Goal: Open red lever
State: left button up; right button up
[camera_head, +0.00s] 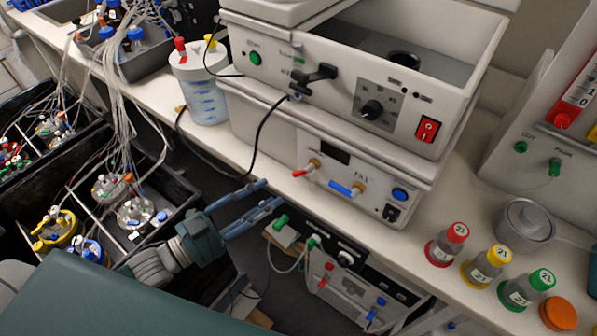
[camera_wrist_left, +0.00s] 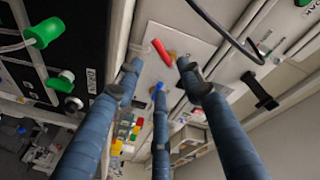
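The red lever (camera_head: 305,170) sits on a brass fitting on the front of the lower white box (camera_head: 350,170), left of a blue lever (camera_head: 342,188). It slants down and left from its fitting. In the left wrist view the red lever (camera_wrist_left: 161,50) shows beyond the fingertips, between the two upper fingers, with the blue lever (camera_wrist_left: 158,88) lower down. My left gripper (camera_head: 273,192) is below and left of the red lever, apart from it. Its blue fingers are spread and empty, also in the left wrist view (camera_wrist_left: 158,75). My right gripper is not in view.
A black cable (camera_head: 262,130) hangs left of the red lever. A unit with green fittings (camera_head: 281,222) stands below the bench edge, near my left fingers. Capped bottles (camera_head: 447,245) stand on the bench at right. Tubed vessels (camera_head: 135,212) fill the bins at left.

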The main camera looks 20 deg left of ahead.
aim_at(300, 175)
pick_arm(q)
jog(key=p+x, duration=0.1)
jog(key=x, duration=0.7)
jog(key=shift+w+d+p, duration=0.1)
jog(key=shift+w+p, duration=0.2)
jog(key=shift+w, duration=0.1)
jog(key=shift+w+d, duration=0.25)
jog(key=shift+f, duration=0.1)
grip_shut()
